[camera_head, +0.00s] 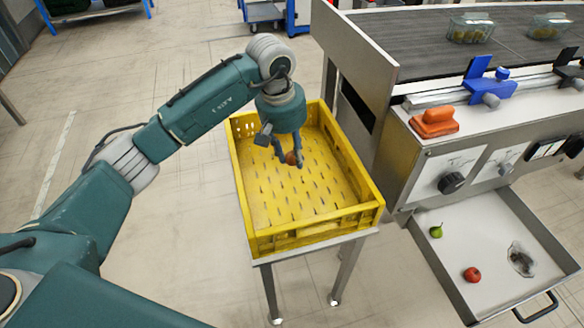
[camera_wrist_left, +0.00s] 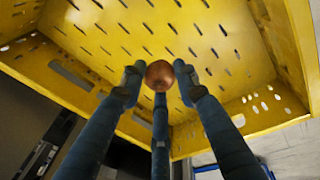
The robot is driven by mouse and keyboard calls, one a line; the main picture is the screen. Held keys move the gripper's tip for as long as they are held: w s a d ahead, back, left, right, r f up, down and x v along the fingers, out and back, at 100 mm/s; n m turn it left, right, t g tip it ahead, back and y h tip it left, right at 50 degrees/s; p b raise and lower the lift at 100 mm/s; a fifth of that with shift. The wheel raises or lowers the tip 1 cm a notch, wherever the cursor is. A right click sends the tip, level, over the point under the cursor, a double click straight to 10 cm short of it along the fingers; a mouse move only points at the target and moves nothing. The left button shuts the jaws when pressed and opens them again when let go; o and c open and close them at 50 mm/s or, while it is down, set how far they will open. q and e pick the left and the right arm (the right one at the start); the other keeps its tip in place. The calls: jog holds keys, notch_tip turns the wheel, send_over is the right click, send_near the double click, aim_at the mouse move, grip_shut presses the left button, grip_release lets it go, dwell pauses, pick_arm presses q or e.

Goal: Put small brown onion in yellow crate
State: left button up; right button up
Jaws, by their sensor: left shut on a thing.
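The small brown onion (camera_head: 291,158) is held between the fingertips of my left gripper (camera_head: 289,154) in the head view. The onion also shows in the left wrist view (camera_wrist_left: 159,75), with the gripper's fingers around it. The gripper is shut on it and points down into the yellow crate (camera_head: 375,206), inside its walls. The crate's slotted floor, seen in the left wrist view (camera_wrist_left: 185,22), is bare in the parts that show. I cannot tell whether the onion touches the floor. My right gripper is not in view.
The crate stands on a metal-legged stand (camera_head: 345,270). To its right is a conveyor (camera_head: 400,35) with clear containers.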

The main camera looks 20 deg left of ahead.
pick_arm(q)
notch_tip(320, 180, down, 5)
jog(key=shift+r, duration=0.15)
jog(key=shift+f, duration=0.35)
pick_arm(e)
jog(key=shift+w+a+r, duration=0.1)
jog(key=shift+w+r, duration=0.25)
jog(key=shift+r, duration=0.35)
pick_arm(q)
jog(key=shift+f+b, duration=0.1)
jog(key=shift+b, duration=0.2)
jog(key=o, duration=1)
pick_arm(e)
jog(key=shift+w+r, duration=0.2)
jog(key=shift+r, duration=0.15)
